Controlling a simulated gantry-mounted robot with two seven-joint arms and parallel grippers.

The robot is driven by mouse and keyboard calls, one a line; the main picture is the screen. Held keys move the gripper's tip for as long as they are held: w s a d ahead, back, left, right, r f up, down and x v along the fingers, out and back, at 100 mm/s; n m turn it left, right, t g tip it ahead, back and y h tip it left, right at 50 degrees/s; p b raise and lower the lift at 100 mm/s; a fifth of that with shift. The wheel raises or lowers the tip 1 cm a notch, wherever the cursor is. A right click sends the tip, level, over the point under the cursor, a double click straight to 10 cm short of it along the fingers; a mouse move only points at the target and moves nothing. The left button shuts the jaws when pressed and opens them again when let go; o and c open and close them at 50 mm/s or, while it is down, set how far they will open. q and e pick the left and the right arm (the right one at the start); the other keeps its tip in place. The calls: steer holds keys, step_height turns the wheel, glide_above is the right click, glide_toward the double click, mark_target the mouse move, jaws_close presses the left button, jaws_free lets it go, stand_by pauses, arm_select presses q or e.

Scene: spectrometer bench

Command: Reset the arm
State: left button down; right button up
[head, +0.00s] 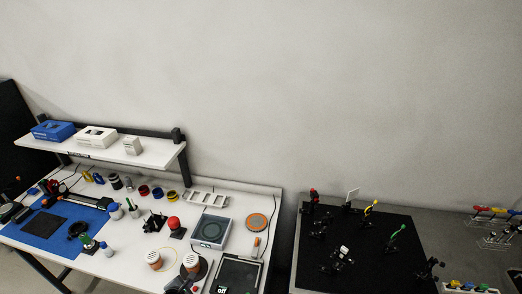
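Neither of my arms nor grippers can be made out in the head view. The workbench (120,268) stands at the lower left with a blue mat (40,244) and many small items. A black optical breadboard (310,275) with several small mounted parts lies at the lower right. I cannot see any gripper touching or holding anything.
A raised shelf (163,156) carries a blue box (53,130) and white boxes. A square grey device (210,232) and an orange disc (257,222) are on the bench. Wire racks (493,241) stand far right. A narrow gap separates bench and breadboard.

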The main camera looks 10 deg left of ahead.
arm_select(q)
steer(key=s+d+m+g, duration=0.25)
steer(key=s+m, duration=0.25)
steer(key=s, duration=1)
steer(key=s+d+r+m+g, duration=0.1)
steer(key=s+d+r+m, duration=0.2)
steer(key=m, duration=0.5)
steer(key=s+d+r+m, duration=0.4)
steer(key=s+r+m, duration=0.1)
steer(key=r+m, duration=0.3)
steer(key=s+d+r+m+g+h+p, duration=0.1)
steer(key=s+d+r+m, duration=0.3)
steer(key=m, duration=0.5)
step_height(320, 180, up, 2)
steer(key=shift+s+r+g, duration=0.1)
steer(key=shift+s+g, duration=0.1)
steer(key=shift+g, duration=0.15)
